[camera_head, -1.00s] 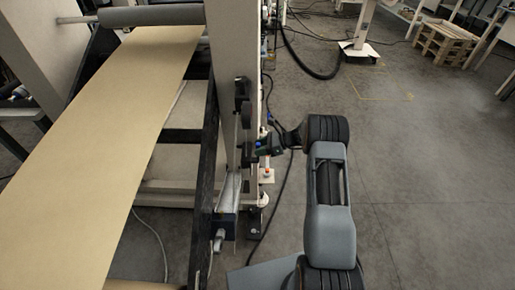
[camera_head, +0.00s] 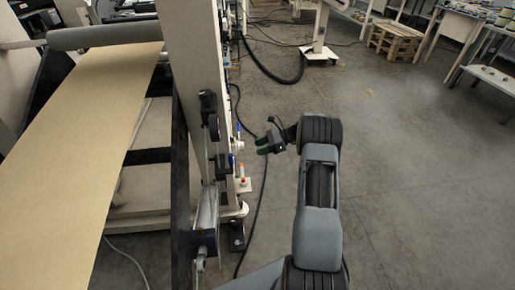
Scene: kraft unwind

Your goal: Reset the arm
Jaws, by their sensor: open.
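My arm reaches forward in the right half of the view, its wrist bent to the left. My gripper (camera_head: 262,146) is open and points left toward the machine frame (camera_head: 188,80). I see nothing between its fingers. A gap of floor shows between the fingertips and the frame's dark fittings (camera_head: 210,115).
A wide kraft paper web (camera_head: 75,140) runs under a grey roller (camera_head: 105,36) at the left. A black hose (camera_head: 275,78) and cables lie on the floor beyond the gripper. A wooden pallet (camera_head: 395,40) and benches stand at the back right. The floor at the right is clear.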

